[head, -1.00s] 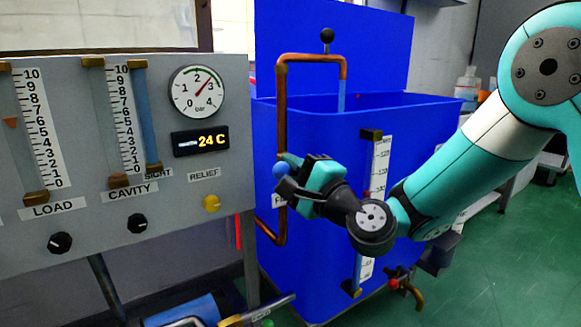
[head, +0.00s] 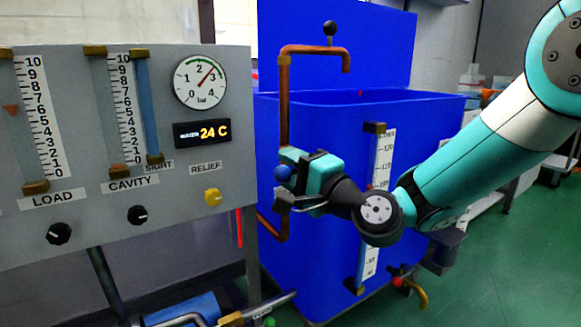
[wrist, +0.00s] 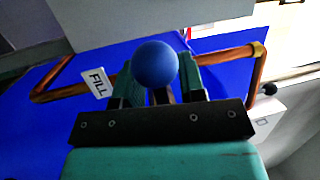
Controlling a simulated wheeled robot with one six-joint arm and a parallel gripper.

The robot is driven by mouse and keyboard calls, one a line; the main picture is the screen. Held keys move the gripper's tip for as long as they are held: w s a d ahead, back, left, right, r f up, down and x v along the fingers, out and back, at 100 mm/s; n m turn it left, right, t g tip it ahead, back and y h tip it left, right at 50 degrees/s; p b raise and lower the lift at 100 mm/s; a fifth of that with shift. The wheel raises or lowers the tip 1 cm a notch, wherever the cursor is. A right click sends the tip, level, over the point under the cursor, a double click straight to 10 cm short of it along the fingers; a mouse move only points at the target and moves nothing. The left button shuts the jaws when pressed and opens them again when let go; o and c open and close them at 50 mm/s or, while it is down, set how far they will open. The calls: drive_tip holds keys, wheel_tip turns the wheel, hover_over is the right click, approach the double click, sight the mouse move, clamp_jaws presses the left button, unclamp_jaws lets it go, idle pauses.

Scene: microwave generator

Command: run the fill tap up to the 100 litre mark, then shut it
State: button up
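The fill tap's blue ball handle (head: 282,173) is at the left of the blue tank (head: 325,120). My gripper (head: 290,178) is at the handle, and the wrist view shows its fingers close on both sides of the ball (wrist: 155,64). The FILL label (wrist: 97,82) shows beside it in the wrist view. No water stream shows below the copper spout (head: 347,65). The tank's level scale (head: 383,160) shows marks near 120 and 110. A small red mark lies near 100. My wrist hides the scale's middle, and I cannot read the water level.
A grey panel (head: 100,215) stands at the left with LOAD and CAVITY gauges, a dial (head: 200,82) and a yellow RELIEF knob (head: 213,197). A red-handled drain tap (head: 397,282) is low on the tank.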

drive_tip(key=shift+d, duration=0.15)
drive_tip(key=b+v, duration=1.1)
drive_tip(key=v, duration=0.6)
drive_tip(key=shift+s+r, duration=0.1)
drive_tip(key=shift+s, duration=0.05)
